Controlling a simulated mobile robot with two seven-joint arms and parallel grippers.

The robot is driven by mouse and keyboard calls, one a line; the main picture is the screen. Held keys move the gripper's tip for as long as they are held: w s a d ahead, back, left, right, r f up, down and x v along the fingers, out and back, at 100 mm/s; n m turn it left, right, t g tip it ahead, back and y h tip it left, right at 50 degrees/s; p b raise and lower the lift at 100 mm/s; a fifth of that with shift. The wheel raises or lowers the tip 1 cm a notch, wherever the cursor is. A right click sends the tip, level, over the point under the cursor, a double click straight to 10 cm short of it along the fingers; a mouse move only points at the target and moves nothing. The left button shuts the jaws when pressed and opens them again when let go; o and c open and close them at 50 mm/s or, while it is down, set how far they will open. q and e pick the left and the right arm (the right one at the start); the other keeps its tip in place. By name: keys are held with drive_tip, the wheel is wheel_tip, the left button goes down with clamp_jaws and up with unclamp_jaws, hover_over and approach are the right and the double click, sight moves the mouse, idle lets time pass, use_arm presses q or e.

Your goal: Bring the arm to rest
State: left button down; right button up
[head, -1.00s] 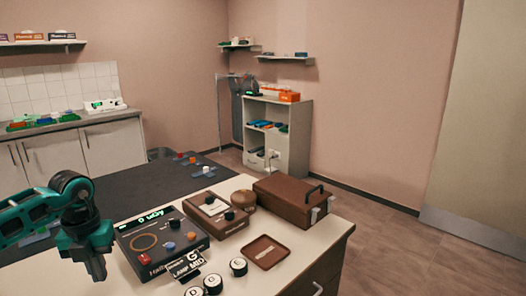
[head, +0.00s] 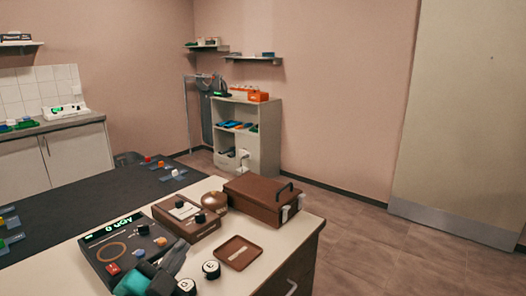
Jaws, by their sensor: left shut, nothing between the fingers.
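My left gripper (head: 172,264) shows at the bottom of the head view, dark with a teal arm part behind it. It is shut and empty. In the picture it overlaps the lower right edge of a dark device (head: 137,246) with a green display, a ring and coloured knobs. I cannot tell how far above the worktop it is. My right gripper is not in view.
A brown box with a knob (head: 187,216), a brown case with a handle (head: 262,197), a small brown tray (head: 237,252) and black-and-white round pieces (head: 211,269) stand close by on the pale worktop. Open floor (head: 400,255) lies right.

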use_arm(q)
drive_tip(key=s+a+f+n+g+y, duration=0.3)
drive_tip(key=s+f+n+g, duration=0.15)
drive_tip(key=f, duration=0.25)
drive_tip(key=s+a+f+n+g+y, duration=0.3)
drive_tip(key=s+f+n+g, duration=0.1)
drive_tip(key=s+f, duration=0.2)
drive_tip(key=s+f+n+g+h, duration=0.1)
drive_tip(key=s+f+g, duration=0.2)
drive_tip(key=s, duration=0.4)
drive_tip(key=s+f+g+h, duration=0.1)
drive_tip(key=s+f+g, duration=0.25)
drive_tip(key=s, duration=0.45)
drive_tip(key=w+d+f+t+h, duration=0.1)
drive_tip(key=w+d+f+t, duration=0.2)
drive_tip(key=w+f+t, duration=0.4)
drive_tip(key=shift+w+d+f, duration=0.35)
drive_tip(key=shift+w+f, duration=0.3)
drive_tip(key=shift+f, duration=0.05)
drive_tip(key=shift+m, duration=0.25)
